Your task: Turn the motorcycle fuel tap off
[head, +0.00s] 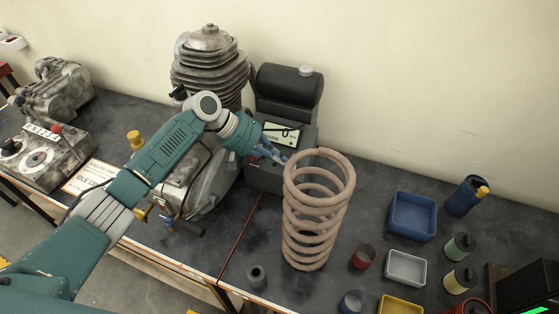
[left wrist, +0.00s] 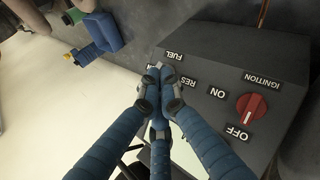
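A dark control box (left wrist: 240,60) fills the right of the left wrist view, with FUEL and RES labels at its left end. The fuel tap itself cannot be made out; the fingers cover the area beside these labels. My left gripper (left wrist: 160,72) has its blue fingers drawn together at the tips, over or against the panel there. Whether anything is between them is hidden. In the head view, the left gripper (head: 272,153) is at the box (head: 265,178), beside the engine. My right gripper is not in view.
A red ignition knob (left wrist: 251,108) sits near ON and OFF labels on the same panel. A large coil spring (head: 318,215) stands just right of the gripper. The finned engine (head: 210,70) is behind my left arm. Trays and cans occupy the bench's right.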

